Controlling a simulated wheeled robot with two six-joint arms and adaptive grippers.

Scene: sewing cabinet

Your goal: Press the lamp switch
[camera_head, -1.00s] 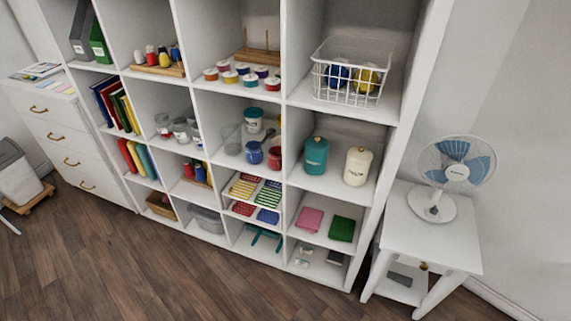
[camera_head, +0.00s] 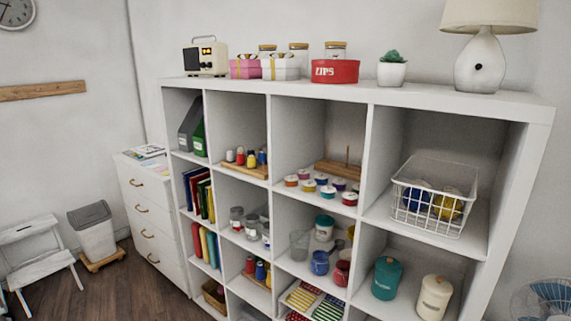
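A table lamp (camera_head: 480,62) stands on top of the white shelf unit, near its right end. It has a white rounded base and a cream shade that the top edge of the picture cuts off. A small dark round spot, which looks like the lamp switch (camera_head: 478,67), is on the front of the base. Neither of my grippers is in view.
The shelf top (camera_head: 430,97) also holds a potted plant (camera_head: 392,69) left of the lamp, a red tin (camera_head: 335,71), gift boxes, jars and a radio (camera_head: 206,57). A wire basket (camera_head: 434,200) sits in the compartment below. A fan (camera_head: 543,299) is at lower right.

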